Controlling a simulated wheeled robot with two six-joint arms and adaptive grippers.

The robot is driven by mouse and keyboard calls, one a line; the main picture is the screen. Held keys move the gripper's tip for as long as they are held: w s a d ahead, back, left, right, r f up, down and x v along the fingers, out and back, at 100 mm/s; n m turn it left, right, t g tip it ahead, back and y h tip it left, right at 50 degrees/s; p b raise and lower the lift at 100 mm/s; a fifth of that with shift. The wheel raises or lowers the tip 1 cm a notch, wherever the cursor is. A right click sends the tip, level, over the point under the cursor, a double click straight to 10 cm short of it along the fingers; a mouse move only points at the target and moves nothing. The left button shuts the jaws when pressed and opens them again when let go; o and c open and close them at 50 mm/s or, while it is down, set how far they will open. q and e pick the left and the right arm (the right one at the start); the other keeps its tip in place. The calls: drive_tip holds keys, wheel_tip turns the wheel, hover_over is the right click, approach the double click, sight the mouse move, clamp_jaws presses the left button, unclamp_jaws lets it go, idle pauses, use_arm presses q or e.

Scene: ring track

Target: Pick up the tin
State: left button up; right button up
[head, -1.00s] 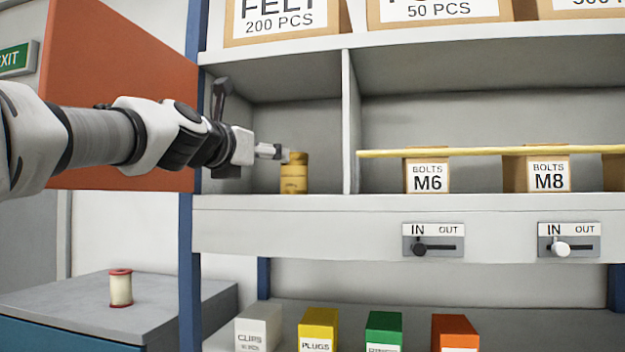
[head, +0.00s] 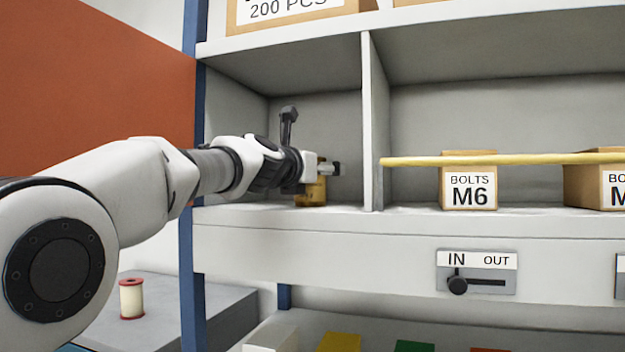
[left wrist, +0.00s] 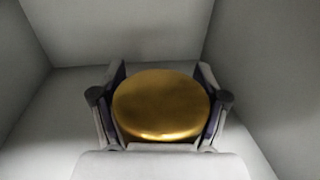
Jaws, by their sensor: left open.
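The tin (head: 312,192) is a small gold-yellow cylinder standing upright on the shelf in the left compartment. In the head view my left gripper (head: 330,168) is in front of it and hides part of it. In the left wrist view the tin's round gold top (left wrist: 160,104) lies between the two fingers of my left gripper (left wrist: 160,98). The fingers stand open, one on each side of the tin. Whether they touch its sides I cannot tell. My right gripper is in neither view.
A grey divider (head: 373,120) closes the compartment on the right. Beyond it a yellow bar (head: 500,160) runs in front of boxes, one marked M6 (head: 468,180). A blue post (head: 192,240) and an orange panel (head: 90,90) are at the left. A spool (head: 131,298) stands on the lower grey cabinet.

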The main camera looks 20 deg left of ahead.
use_arm(q)
drive_tip(key=shift+s+a+r, duration=0.1)
drive_tip(key=shift+s+r, duration=0.15)
drive_tip(key=shift+s, duration=0.25)
drive_tip(key=shift+s+a+r, duration=0.1)
drive_tip(key=shift+s+r, duration=0.1)
drive_tip(key=shift+s, duration=0.25)
drive_tip(key=c, duration=1.1)
drive_tip(key=shift+w+d+f, duration=0.15)
drive_tip(key=shift+w+f, duration=0.1)
drive_tip(key=shift+w, duration=0.2)
drive_tip(key=shift+c, duration=0.5)
drive_tip(key=shift+s+r, duration=0.2)
